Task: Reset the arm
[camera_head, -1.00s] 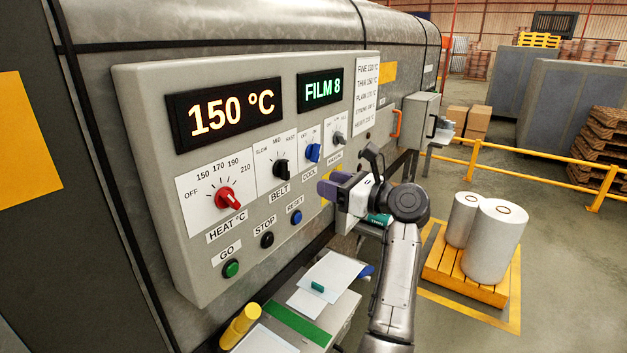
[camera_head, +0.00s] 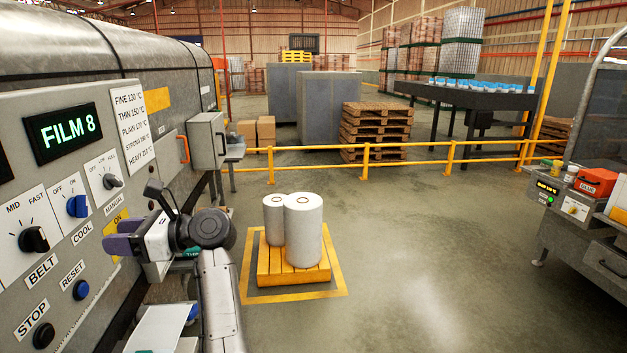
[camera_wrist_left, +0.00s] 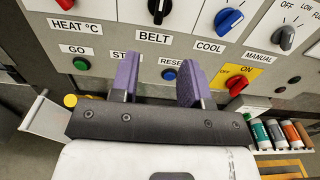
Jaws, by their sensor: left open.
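My left gripper (camera_head: 120,236) is in front of the grey control panel (camera_head: 120,190), with purple fingers pointing at it. In the left wrist view the gripper (camera_wrist_left: 157,85) is open, with nothing between its fingers. The fingers reach across the STOP and RESET labels. The blue RESET button (camera_wrist_left: 169,74) shows between them, near the right finger; in the head view the blue button (camera_head: 81,290) is below and left of the gripper. The red ON knob (camera_wrist_left: 237,86) on its yellow plate is just right of the right finger. My right gripper is in neither view.
The panel also has a black BELT knob (camera_head: 33,240), a blue COOL knob (camera_head: 77,206) and a MANUAL knob (camera_head: 112,181). White film rolls (camera_head: 303,230) stand on a yellow pallet (camera_head: 275,268). A yellow rail (camera_head: 420,163) crosses behind.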

